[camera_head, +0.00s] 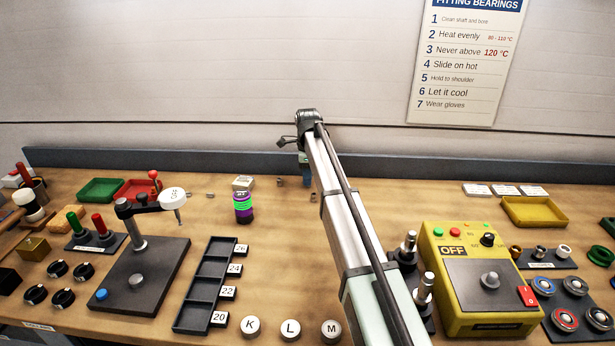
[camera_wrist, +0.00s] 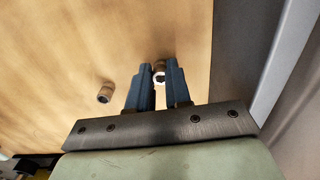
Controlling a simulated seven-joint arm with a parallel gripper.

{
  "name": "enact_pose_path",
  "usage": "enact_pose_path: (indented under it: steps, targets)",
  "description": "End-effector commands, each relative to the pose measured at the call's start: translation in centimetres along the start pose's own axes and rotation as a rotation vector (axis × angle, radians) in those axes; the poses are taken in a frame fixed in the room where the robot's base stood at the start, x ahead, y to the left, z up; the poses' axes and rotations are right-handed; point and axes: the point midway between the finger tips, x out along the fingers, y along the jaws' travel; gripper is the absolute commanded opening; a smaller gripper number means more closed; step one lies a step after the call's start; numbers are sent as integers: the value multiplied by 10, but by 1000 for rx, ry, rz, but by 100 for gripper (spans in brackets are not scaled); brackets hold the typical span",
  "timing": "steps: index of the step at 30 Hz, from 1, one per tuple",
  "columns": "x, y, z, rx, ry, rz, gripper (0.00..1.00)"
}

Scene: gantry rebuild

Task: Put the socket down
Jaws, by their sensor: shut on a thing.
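My gripper (camera_wrist: 158,72) has two blue fingers and is shut on a small metal socket (camera_wrist: 159,77), whose dark hole shows between the fingertips. I cannot tell whether the socket touches the table. In the head view my gripper (camera_head: 306,178) is at the back of the table, mostly behind my arm, and the held socket cannot be made out there. A second small metal cylinder (camera_wrist: 105,92) lies on the wood left of the fingers in the wrist view. A black rack (camera_head: 205,283) with several compartments, labelled 20, 22, 24 and 26, stands at the front left of my gripper.
A press (camera_head: 138,275) is at the left, a yellow heater (camera_head: 480,285) at the right. Round knobs K, L and M (camera_head: 290,329) line the front. Wood between stack and arm is mostly clear.

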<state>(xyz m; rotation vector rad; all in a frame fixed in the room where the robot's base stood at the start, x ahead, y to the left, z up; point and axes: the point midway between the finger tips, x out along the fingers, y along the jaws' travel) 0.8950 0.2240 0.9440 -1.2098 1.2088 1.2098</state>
Motion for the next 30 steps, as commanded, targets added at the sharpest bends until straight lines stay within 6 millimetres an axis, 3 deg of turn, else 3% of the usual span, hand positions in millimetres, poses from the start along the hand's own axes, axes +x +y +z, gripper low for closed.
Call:
enact_pose_path:
  steps: [3,4,11,22,30]
  targets:
    - [3,0,0,0,0,0,0]
    - [3,0,0,0,0,0,21]
    - [2,0,0,0,0,0,43]
    - [-4,0,0,0,0,-1,44]
    - [-46,-1,0,0,-1,-3,44]
